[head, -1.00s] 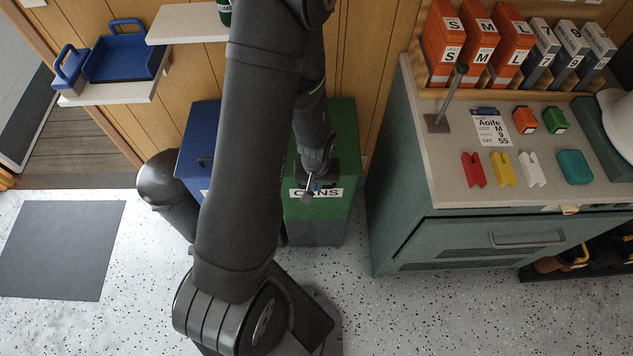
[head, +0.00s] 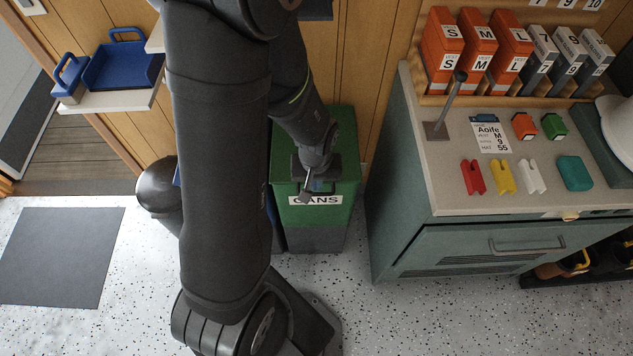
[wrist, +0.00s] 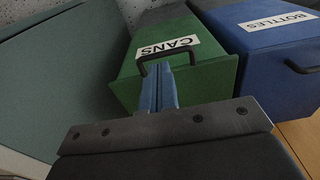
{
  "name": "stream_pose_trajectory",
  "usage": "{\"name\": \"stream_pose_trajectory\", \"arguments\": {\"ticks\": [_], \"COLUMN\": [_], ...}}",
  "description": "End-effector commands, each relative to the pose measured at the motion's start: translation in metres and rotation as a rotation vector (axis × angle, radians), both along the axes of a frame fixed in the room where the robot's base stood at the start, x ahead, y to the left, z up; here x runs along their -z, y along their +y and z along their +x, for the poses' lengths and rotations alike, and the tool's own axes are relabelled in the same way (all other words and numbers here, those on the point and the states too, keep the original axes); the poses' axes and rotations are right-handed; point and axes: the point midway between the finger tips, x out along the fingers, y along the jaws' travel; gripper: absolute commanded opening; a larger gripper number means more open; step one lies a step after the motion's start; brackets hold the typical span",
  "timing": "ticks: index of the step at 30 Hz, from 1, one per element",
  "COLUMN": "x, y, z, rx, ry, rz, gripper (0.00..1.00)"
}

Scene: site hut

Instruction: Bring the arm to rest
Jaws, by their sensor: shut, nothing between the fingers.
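My gripper (head: 308,196) hangs in front of the green bin labelled CANS (head: 342,180) in the head view, with my arm rising to the left of it. In the wrist view my gripper's blue fingers (wrist: 158,88) are together with nothing between them. They overlap the dark handle of the green bin (wrist: 205,75) in that view; I cannot tell whether they touch it.
A blue bin labelled BOTTLES (wrist: 275,35) stands beside the green one, mostly hidden behind my arm in the head view. A green-grey cabinet (head: 470,245) with a worktop is at right. A wall shelf (head: 110,100) holds a blue tray (head: 122,66).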

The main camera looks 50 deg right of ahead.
Motion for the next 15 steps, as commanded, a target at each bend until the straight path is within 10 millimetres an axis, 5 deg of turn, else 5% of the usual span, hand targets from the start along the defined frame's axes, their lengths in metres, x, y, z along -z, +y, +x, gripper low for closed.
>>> {"name": "stream_pose_trajectory", "arguments": {"ticks": [15], "x": [-0.041], "y": [0.019], "z": [-0.019], "rx": [0.000], "ry": [0.000], "rz": [0.000], "gripper": [0.00]}}
